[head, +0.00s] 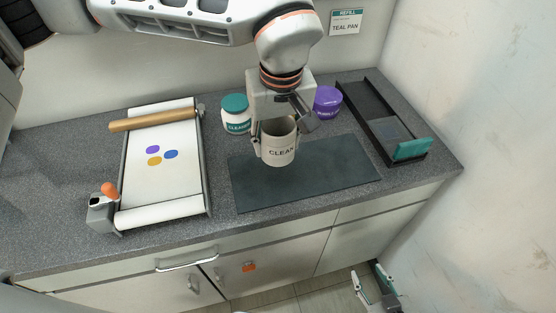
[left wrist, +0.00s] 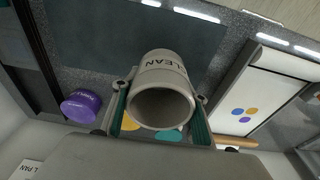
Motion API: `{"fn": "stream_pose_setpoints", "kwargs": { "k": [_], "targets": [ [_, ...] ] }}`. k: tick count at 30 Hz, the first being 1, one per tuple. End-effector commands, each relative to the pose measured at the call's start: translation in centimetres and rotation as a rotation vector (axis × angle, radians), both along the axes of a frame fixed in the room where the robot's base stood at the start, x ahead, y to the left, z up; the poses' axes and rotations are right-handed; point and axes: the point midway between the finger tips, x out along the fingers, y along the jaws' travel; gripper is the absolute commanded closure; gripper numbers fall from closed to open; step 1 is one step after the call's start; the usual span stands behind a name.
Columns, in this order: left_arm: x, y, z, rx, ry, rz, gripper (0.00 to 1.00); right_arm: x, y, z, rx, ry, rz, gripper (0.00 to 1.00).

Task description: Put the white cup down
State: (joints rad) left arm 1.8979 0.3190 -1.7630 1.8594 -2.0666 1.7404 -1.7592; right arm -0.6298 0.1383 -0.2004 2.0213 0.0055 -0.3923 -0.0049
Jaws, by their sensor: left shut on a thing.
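The white cup (head: 279,150), off-white and marked CLEAN, is upright in my left gripper (head: 276,147). The gripper is shut on it, one finger on each side. In the head view the cup overlaps the dark mat (head: 335,177); I cannot tell whether its base touches the mat. In the left wrist view the cup (left wrist: 161,88) shows its open mouth between the green-padded fingers, with the mat (left wrist: 95,35) beyond it. My right gripper (head: 366,270) is empty and open, low in front of the counter.
A white jar with a teal lid (head: 236,116) and a purple jar (head: 327,103) stand behind the mat. A paper-roll board (head: 180,185) with colored dots is at left. A black rail tray (head: 350,98) with a teal end block (head: 413,149) is at right. The mat's right part is clear.

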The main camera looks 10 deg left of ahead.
Motion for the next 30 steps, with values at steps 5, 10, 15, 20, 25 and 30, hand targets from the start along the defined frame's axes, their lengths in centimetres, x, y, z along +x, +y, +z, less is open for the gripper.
{"fn": "stream_pose_setpoints", "kwargs": {
  "k": [5,10,15,20,25,30],
  "targets": [
    [0.0,0.0,-2.2,-0.001,-0.002,-0.001,0.88,0.3,-0.3,0.2,-0.005,-0.009,-0.004,0.60],
    [0.0,0.0,-3.0,-0.001,0.000,-0.001,0.88,0.6,-0.4,0.4,-0.006,-0.014,-0.004,0.60],
    [-0.1,0.0,-5.5,0.000,0.003,0.000,0.88,0.4,-0.4,-0.2,-0.008,-0.007,-0.002,0.60],
    [0.0,0.0,-6.8,-0.001,-0.002,-0.001,0.88,0.3,-0.4,-0.4,-0.012,-0.004,0.000,0.60],
    [0.0,0.0,-6.6,-0.001,-0.003,-0.001,0.88,0.3,-0.4,-0.3,-0.012,-0.004,0.001,0.60],
    [0.0,0.0,-7.0,-0.001,-0.003,-0.001,0.88,0.2,-0.4,-0.5,-0.012,-0.003,0.001,0.60]
  ]
}}
